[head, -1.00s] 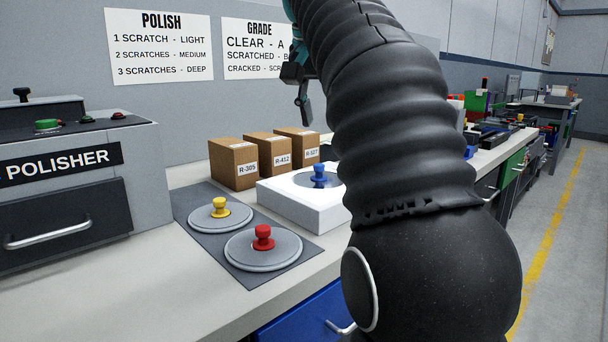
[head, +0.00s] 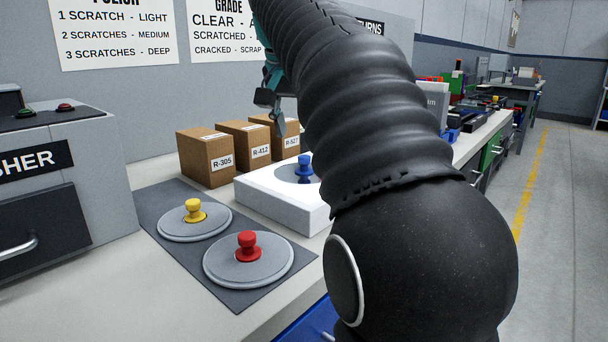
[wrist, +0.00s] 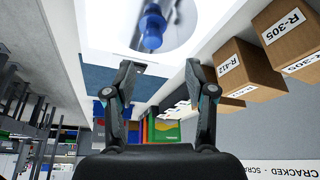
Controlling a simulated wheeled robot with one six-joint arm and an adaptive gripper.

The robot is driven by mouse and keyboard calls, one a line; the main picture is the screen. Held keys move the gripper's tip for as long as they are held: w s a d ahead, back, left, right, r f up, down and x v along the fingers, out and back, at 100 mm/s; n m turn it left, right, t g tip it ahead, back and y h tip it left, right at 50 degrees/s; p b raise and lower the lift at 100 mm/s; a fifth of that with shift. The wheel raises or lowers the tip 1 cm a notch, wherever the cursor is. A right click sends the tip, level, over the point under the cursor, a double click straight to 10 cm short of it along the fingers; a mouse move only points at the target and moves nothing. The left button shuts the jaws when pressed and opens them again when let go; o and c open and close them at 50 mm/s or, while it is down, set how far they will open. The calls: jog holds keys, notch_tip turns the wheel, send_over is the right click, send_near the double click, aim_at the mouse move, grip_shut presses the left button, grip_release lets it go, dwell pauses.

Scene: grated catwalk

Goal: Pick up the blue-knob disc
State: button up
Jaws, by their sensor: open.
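The blue-knob disc (head: 303,172) is a grey disc with a blue knob, on top of a white block (head: 262,196); my arm hides its right part in the head view. In the wrist view its blue knob (wrist: 152,28) is at the top middle, beyond my fingertips. My gripper (wrist: 164,78) is open and empty, its two fingers spread apart. In the head view my gripper (head: 272,110) is above and behind the white block, partly hidden by my arm, and apart from the disc.
A yellow-knob disc (head: 194,219) and a red-knob disc (head: 248,258) lie on a dark mat (head: 160,200). Several cardboard boxes (head: 207,158) stand behind the white block. The polisher (head: 75,180) stands at left. Bare counter (head: 110,302) shows in front.

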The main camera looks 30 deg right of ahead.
aim_at(304, 156)
jog(key=shift+w+d+f, duration=0.1)
jog(key=shift+d+f, duration=0.1)
jog(key=shift+f, duration=0.4)
jog(key=shift+d+f+b, duration=0.2)
jog(key=shift+f+b, duration=0.05)
jog(key=shift+f, duration=0.6)
jog(key=shift+d+f+b, duration=0.2)
jog(key=shift+f, duration=0.7)
jog(key=shift+d+f+b, duration=0.2)
jog(key=shift+f+b, duration=0.05)
jog(key=shift+f, duration=0.6)
grip_shut()
